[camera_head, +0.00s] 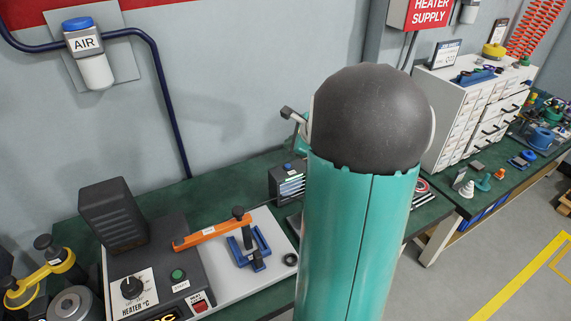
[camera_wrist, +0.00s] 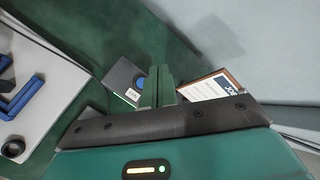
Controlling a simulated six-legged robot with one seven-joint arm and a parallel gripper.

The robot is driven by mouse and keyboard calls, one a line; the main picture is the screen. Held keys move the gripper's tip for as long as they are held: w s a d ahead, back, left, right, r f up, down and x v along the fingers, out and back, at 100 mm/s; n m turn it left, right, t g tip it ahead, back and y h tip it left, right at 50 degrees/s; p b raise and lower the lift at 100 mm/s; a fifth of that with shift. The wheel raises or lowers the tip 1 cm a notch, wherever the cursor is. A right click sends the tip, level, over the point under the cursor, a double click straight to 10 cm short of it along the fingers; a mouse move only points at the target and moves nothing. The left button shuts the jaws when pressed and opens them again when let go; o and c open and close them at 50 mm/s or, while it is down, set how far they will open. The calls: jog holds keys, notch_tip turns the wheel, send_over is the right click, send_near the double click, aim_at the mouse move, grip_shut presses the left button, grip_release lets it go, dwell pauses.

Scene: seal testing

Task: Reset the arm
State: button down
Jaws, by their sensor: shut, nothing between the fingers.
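My gripper (camera_wrist: 158,86) shows in the wrist view. Its two teal fingers are together with nothing between them, above the green bench top. Beyond the fingers are a small dark box with a blue button (camera_wrist: 126,78) and a framed card (camera_wrist: 210,86); the fingers overlap them in the picture, and I cannot tell the gap. In the head view my own teal arm with its dark round joint fills the middle and hides most of what is behind it, and I cannot make out the fingers there.
A heater unit (camera_head: 150,262) with an orange lever (camera_head: 212,229) and blue clamp (camera_head: 250,246) stands at lower left. An air regulator (camera_head: 88,55) and hose are on the wall. A white drawer cabinet (camera_head: 460,110) stands at right. Open floor (camera_head: 500,235) lies lower right.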

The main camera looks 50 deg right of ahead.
jog(key=s+a+r+n+g+y, duration=0.1)
jog(key=a+r+n, duration=0.45)
jog(key=a, duration=0.75)
jog(key=s+a+r+n+g+y, duration=0.1)
jog(key=a+r+n+y, duration=0.1)
jog(key=a+n, duration=0.8)
jog(key=s+a+n+g+h, duration=0.1)
jog(key=s+a+n+h, duration=0.1)
jog(key=s+a+n, duration=1)
jog(key=s+a, duration=0.2)
jog(key=a, duration=0.1)
jog(key=shift+a+r+n+g, duration=0.3)
jog(key=shift+r+n, duration=0.05)
jog(key=shift+r, duration=0.05)
